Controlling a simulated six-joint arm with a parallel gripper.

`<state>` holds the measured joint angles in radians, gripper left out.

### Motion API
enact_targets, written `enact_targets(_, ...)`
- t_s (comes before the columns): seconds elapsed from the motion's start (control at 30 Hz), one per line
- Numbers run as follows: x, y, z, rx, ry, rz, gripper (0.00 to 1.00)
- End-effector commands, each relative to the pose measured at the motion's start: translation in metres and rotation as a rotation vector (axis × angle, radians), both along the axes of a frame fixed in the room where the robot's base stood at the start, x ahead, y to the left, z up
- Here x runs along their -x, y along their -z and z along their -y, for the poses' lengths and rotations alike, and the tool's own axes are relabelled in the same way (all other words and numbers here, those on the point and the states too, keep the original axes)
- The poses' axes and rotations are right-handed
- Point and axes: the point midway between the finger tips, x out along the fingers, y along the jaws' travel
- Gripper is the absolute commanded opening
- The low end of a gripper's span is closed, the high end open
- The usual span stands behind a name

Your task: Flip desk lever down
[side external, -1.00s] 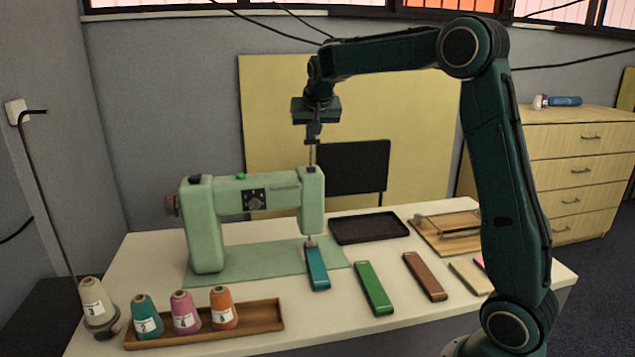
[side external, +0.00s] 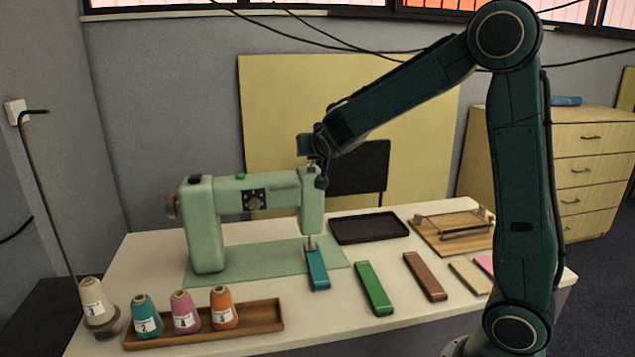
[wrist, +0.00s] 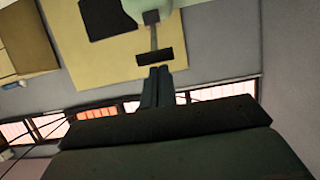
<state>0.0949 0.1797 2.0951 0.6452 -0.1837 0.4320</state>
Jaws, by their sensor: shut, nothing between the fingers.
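A pale green sewing machine (side external: 203,225) stands on the long table (side external: 160,250). In the wrist view, a lever (wrist: 153,36) with a thin grey stem and a dark crossbar end joins the green machine head (wrist: 148,6). That view appears inverted, so the lever looks raised, its stem standing up from the head. My gripper (wrist: 158,72) is shut and empty, its fingertips very close to the crossbar; I cannot tell whether they touch. In the side view my wrist is at the top of the machine head, and the fingertips and most of the lever are hard to make out.
A wooden board with a metal bar (side external: 452,235) and a black tray (side external: 368,228) lie right of the machine. Green (side external: 374,288) and brown (side external: 425,276) strips lie in front. Thread cones (side external: 224,310) stand at the front left. A yellow panel (side external: 275,120) stands behind.

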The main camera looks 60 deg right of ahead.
Motion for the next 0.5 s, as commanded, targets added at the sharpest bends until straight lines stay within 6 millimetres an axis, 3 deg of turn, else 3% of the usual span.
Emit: enact_targets(0.5, 0.0038, 0.0069, -0.0035, 0.045, 0.001, 0.046, 0.00)
